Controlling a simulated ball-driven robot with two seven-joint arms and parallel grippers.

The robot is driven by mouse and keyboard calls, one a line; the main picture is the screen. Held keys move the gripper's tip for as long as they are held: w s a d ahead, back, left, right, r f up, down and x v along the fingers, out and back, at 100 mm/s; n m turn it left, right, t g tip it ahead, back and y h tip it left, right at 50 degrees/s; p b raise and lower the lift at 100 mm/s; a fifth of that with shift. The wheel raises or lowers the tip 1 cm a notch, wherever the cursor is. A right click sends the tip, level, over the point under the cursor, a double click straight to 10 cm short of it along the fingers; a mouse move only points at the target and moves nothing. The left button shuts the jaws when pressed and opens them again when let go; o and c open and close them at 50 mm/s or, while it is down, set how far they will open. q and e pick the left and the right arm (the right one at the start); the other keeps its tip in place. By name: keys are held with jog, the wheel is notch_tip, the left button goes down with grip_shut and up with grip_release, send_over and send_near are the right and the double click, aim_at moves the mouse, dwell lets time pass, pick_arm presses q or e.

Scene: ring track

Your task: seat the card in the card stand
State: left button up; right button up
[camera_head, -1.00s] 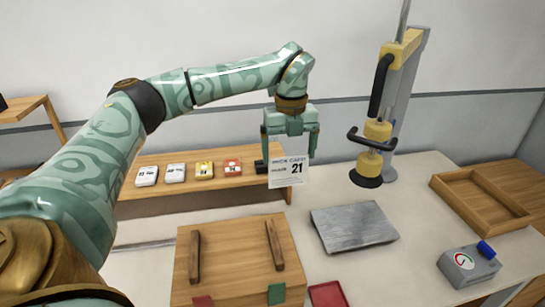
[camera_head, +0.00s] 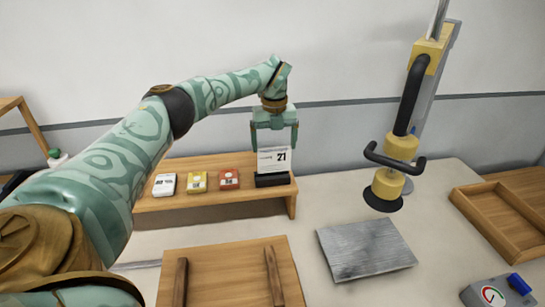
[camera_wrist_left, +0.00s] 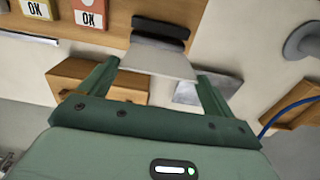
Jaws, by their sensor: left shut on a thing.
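The card (camera_head: 275,160) is white with a printed 21 and stands upright between the fingers of my left gripper (camera_head: 274,148). That gripper is shut on the card. The card stand (camera_head: 272,180) is a small black block at the right end of the wooden shelf. The card's lower edge is right at the top of the stand. I cannot tell for sure whether it sits in the slot. In the left wrist view the card (camera_wrist_left: 158,62) reaches from the fingers to the black stand (camera_wrist_left: 160,28). My right gripper is not in view.
The wooden shelf (camera_head: 220,200) also holds several small labelled boxes, among them a red one (camera_head: 229,178). A wooden board with two bars (camera_head: 228,270), a grey metal plate (camera_head: 365,248), a yellow and black press (camera_head: 397,150) and a wooden tray (camera_head: 500,215) stand around it.

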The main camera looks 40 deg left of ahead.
pick_arm(q)
jog(key=f, duration=0.1)
jog(key=a+f, duration=0.1)
jog(key=f, duration=0.1)
jog(key=f+b, duration=0.1)
jog(key=f, duration=0.1)
jog(key=shift+w+a+f, duration=0.1)
jog(key=shift+w+a, duration=0.1)
jog(key=shift+w, duration=0.05)
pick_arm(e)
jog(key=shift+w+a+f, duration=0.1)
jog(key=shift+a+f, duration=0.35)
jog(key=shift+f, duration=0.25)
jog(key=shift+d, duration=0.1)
pick_arm(q)
jog(key=o, duration=0.9)
notch_tip(320, 180, up, 12)
jog(key=p, duration=0.2)
send_over(272, 153)
jog(key=w+a, duration=0.1)
jog(key=shift+w+a, duration=0.1)
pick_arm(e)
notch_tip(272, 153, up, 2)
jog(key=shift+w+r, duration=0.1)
